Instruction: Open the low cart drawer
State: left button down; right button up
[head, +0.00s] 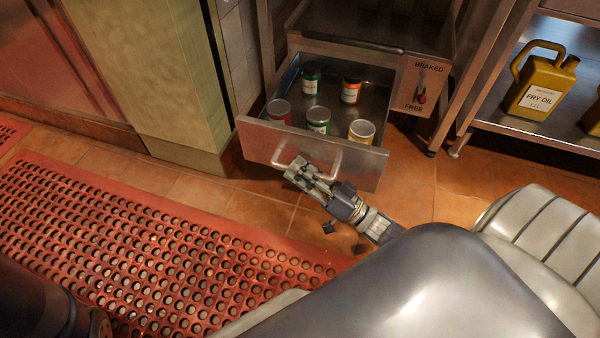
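The low cart drawer (255,140) is pulled out from the metal cart (345,52) and its inside shows. Several small labelled cans and jars stand upright in it, among them a yellow-topped can (361,132) and an orange-lidded jar (351,90). The drawer front has a bar handle (337,162). My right gripper (294,168) is at the handle, with its fingers overlapping the bar's left part. I cannot tell whether the fingers are closed around the bar. My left gripper is not in view.
A brake lever panel (421,94) marked BRAKED and FREE is right of the drawer. A shelf (500,125) at the right holds a yellow fry oil jug (541,85). A red perforated mat (130,240) covers the floor at left. A cabinet (160,80) stands left of the cart.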

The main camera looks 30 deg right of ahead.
aim_at(296, 153)
jog(key=shift+w+a, duration=0.1)
jog(key=shift+w, duration=0.05)
grip_shut()
jog(key=shift+w+d, duration=1.25)
jog(key=shift+d, duration=0.3)
grip_release()
jog(key=shift+s, duration=0.1)
